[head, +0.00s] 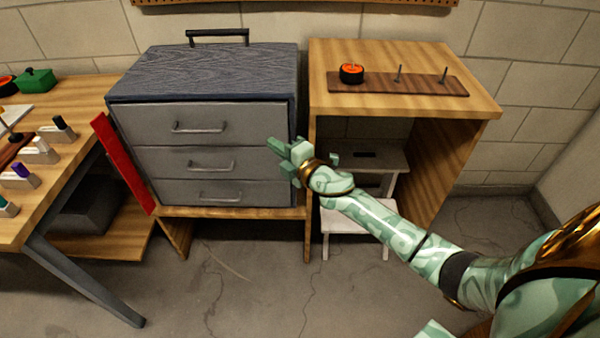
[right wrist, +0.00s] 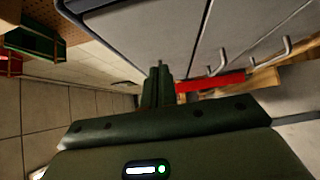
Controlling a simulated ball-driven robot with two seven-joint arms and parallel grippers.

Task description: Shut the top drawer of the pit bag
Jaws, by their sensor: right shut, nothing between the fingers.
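The pit bag (head: 220,72) is a grey chest with a dark textured top and a black carry handle. It stands on a low wooden shelf. Its top drawer (head: 240,122) has a metal bar handle (head: 199,127); a thin dark line runs above its front. My right gripper (head: 276,147) is shut and empty by the chest's right front edge, near the middle drawer's height. In the right wrist view, its fingers (right wrist: 158,88) point along the chest. My left gripper is out of view.
A wooden stand (head: 400,80) on the right holds a pegged board (head: 420,86) with an orange-black wheel (head: 351,73). A white step stool (head: 350,220) is under it. A red panel (head: 124,165) leans left of the chest, beside a workbench (head: 80,92).

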